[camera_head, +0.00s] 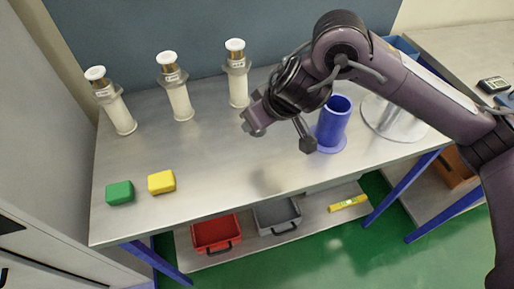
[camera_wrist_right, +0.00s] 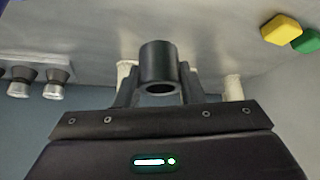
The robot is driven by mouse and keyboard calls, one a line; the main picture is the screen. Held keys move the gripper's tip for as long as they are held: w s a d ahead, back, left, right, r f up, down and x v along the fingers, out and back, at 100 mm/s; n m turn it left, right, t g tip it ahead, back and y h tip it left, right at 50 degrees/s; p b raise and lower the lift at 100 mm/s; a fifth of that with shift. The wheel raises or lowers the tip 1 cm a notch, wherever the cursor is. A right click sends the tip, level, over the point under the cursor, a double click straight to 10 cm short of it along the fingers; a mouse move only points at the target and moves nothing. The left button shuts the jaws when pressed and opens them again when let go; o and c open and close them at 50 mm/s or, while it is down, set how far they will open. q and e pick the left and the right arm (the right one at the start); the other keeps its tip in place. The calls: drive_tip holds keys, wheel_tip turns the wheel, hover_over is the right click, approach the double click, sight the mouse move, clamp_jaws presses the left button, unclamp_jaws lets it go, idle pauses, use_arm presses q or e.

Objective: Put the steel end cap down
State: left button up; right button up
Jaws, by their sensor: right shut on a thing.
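My right gripper (camera_wrist_right: 158,82) is shut on a dark grey hollow cylinder, the steel end cap (camera_wrist_right: 158,62), in the right wrist view. One finger is on each side of it, and its open end shows. In the head view my right gripper (camera_head: 256,121) hangs over the middle of the table (camera_head: 215,165), left of the blue cup-like holder (camera_head: 333,122). The cap cannot be made out there. A soft shadow lies on the bare table below. My left gripper is in neither view.
Three white cylinders with metal collars (camera_head: 115,108) (camera_head: 178,98) (camera_head: 238,85) stand along the back. A green block (camera_head: 120,193) and a yellow block (camera_head: 161,182) lie front left. A red bin (camera_head: 215,233) and grey bin (camera_head: 277,214) sit below. The front middle of the table is clear.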

sight(262, 132)
drive_tip(key=f, duration=0.5)
drive_tip(key=shift+w+a+f, duration=0.1)
drive_tip(key=shift+w, duration=0.1)
drive_tip(key=shift+f, duration=0.2)
wheel_tip(262, 132, down, 4)
drive_tip(key=shift+r+b, duration=0.25)
drive_tip(key=shift+b, duration=0.1)
drive_tip(key=shift+f, duration=0.4)
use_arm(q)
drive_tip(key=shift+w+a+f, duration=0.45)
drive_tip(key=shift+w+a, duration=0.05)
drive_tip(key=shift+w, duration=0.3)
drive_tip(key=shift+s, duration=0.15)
use_arm(e)
drive_tip(key=o, duration=0.7)
drive_tip(key=shift+s+f, duration=0.1)
drive_tip(key=shift+f, duration=0.1)
drive_tip(key=o, duration=0.5)
drive_tip(key=shift+r, duration=0.1)
